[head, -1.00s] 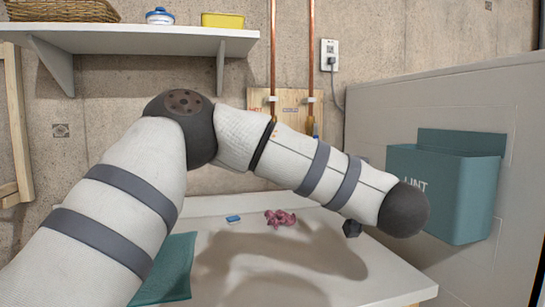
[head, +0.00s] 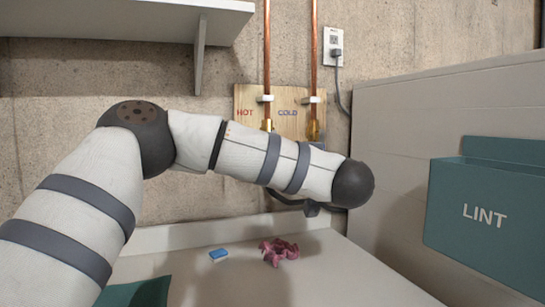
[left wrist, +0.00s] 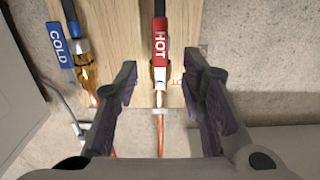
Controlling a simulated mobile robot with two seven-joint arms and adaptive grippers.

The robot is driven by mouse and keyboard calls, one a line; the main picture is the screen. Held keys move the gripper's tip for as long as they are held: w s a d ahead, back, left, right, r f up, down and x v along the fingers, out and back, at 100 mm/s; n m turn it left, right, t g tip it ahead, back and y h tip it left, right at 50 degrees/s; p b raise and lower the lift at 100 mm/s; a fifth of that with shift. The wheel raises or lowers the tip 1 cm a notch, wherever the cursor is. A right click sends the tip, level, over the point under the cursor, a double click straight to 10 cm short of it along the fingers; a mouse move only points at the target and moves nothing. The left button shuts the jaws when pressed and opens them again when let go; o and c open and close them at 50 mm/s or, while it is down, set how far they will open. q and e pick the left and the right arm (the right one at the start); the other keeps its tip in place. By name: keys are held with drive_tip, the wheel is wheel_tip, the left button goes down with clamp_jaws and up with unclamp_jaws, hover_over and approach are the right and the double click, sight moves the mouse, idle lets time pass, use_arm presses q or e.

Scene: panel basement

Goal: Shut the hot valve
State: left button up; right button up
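The hot valve's red handle (left wrist: 160,42), marked HOT, is in the middle of the left wrist view. It lies in line with its copper pipe (left wrist: 160,135). My left gripper (left wrist: 161,66) is open, one finger on each side of the handle, with visible gaps and no contact that I can see. In the head view, brass of the hot valve (head: 267,124) shows just above my left forearm, which hides the rest. My right gripper is not in view.
The blue COLD handle (left wrist: 62,45) is beside the hot one on the wooden board (head: 289,97). Below are a pink cloth (head: 279,252) and a blue block (head: 218,255) on a white top. A teal LINT bin (head: 485,215) is at right, a shelf (head: 130,18) at upper left.

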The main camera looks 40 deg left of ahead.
use_arm(q)
drive_tip(key=x, duration=0.8)
drive_tip(key=shift+f, duration=0.1)
clamp_jaws()
